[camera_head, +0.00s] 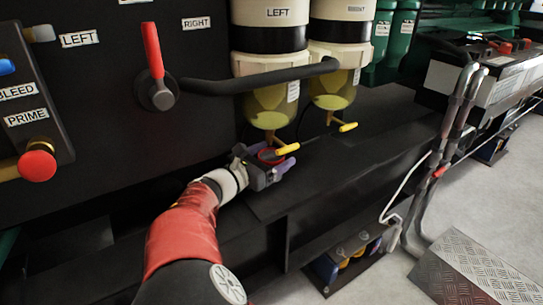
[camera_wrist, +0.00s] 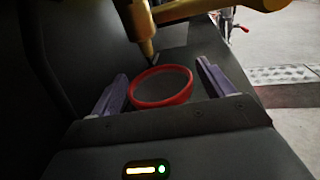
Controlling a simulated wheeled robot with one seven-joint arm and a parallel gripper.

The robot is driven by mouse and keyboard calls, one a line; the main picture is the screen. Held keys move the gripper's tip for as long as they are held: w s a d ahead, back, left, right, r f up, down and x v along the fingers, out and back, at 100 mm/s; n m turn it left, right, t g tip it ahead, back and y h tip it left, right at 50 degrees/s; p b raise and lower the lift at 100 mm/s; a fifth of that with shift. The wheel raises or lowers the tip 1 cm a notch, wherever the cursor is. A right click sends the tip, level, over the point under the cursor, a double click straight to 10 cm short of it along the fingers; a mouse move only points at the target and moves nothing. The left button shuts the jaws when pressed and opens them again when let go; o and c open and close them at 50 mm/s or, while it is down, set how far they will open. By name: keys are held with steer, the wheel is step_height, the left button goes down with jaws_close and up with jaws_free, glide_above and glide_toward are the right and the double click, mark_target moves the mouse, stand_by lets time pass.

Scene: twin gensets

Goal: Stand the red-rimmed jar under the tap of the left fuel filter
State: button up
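The red-rimmed jar (camera_head: 268,156) is at the black ledge below the left fuel filter (camera_head: 272,100); its red rim and dark inside show in the wrist view (camera_wrist: 162,88). The jar looks upright. The left filter's brass tap (camera_head: 270,137), with a yellow lever (camera_head: 287,149), hangs just above it. In the wrist view the tap (camera_wrist: 142,35) ends near the jar's far rim; I cannot tell whether it is exactly over the mouth. My gripper (camera_head: 276,163) has its purple fingers on both sides of the jar (camera_wrist: 163,85), with a visible gap at the right finger.
The right fuel filter (camera_head: 331,90) and its yellow-levered tap (camera_head: 347,127) are close to the right. A red lever (camera_head: 153,50) is at the left. The ledge (camera_head: 330,175) is bare to the right.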

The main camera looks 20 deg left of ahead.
steer(key=shift+r, duration=0.2)
steer(key=p+v, duration=0.2)
steer(key=v, duration=1)
steer(key=shift+f, duration=0.1)
